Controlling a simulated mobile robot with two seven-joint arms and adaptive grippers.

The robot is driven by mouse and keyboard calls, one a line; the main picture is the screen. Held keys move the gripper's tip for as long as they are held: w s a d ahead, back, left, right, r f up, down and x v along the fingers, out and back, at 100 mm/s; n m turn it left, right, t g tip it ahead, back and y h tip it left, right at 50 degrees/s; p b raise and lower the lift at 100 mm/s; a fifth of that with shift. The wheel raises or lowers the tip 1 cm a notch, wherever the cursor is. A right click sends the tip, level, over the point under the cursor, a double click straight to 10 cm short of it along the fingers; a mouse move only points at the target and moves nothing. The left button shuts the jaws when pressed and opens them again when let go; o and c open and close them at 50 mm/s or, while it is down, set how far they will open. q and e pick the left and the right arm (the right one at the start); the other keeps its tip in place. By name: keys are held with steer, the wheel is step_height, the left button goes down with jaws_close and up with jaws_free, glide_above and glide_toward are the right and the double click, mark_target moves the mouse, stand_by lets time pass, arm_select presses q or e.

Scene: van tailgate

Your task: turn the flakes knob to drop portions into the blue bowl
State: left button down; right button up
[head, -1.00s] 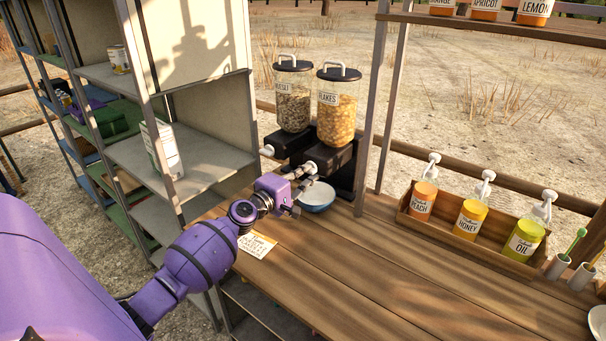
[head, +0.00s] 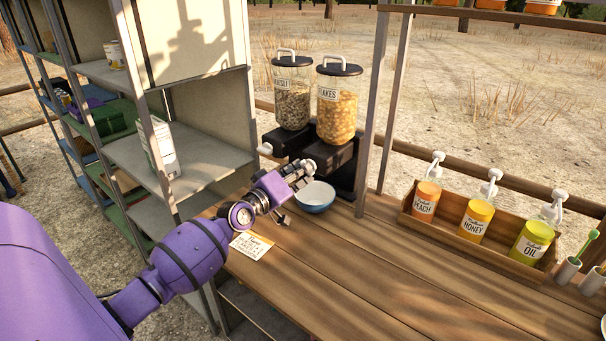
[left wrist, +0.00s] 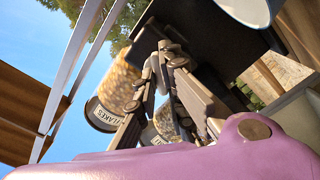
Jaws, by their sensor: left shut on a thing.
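The flakes dispenser (head: 337,112) is a clear canister of orange flakes with a black lid and black base, at the back of the wooden counter. It also shows tilted in the left wrist view (left wrist: 118,82). My left gripper (head: 304,170) is at the front of its base, shut on the flakes knob, which the fingers mostly hide. In the left wrist view the fingers (left wrist: 160,68) close together on it. The blue bowl (head: 316,207) stands on the counter just below and right of the gripper; its inside looks pale and I see no flakes there. My right gripper is not in view.
The muesli dispenser (head: 292,98) stands close on the left with its own white knob (head: 265,149). A card (head: 251,246) lies in front. A wooden box (head: 460,246) of pump bottles is at the right, beyond a shelf post (head: 383,120). The counter's middle is clear.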

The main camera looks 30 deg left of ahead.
arm_select(q)
steer(key=shift+m+p, duration=0.4)
steer(key=shift+m, duration=4.5)
steer(key=shift+f, duration=0.1)
steer(key=c, duration=1.8)
jaws_free()
steer(key=shift+c, duration=0.2)
steer(key=s, duration=1.2)
steer(key=shift+a, duration=0.45)
